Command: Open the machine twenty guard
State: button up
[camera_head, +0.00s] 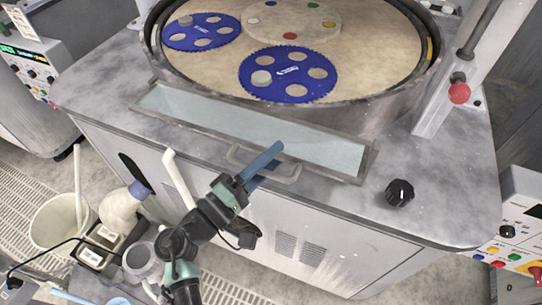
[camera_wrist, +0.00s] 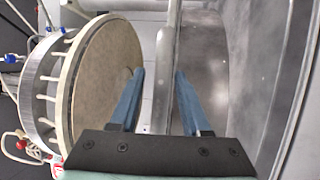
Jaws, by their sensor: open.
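The guard (camera_head: 250,128) is a long clear panel in a grey metal frame, along the front of the round polishing basin in the head view. A pale U-shaped handle (camera_head: 236,157) sticks out from its front edge. My gripper (camera_head: 273,152) is at this handle, its blue fingers overlapping it in the head view. In the wrist view my gripper (camera_wrist: 158,76) is open, with a grey bar (camera_wrist: 160,85) running between the two fingers. I cannot tell whether either finger touches the bar. No machine number is legible.
Blue carrier discs (camera_head: 288,74) lie on the beige platen (camera_head: 215,72) behind the guard. A black knob (camera_head: 399,193) stands on the grey top at the right. A red knob (camera_head: 459,93) is on the post. A white bucket (camera_head: 62,222) stands on the floor at the left.

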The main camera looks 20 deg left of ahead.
grip_shut()
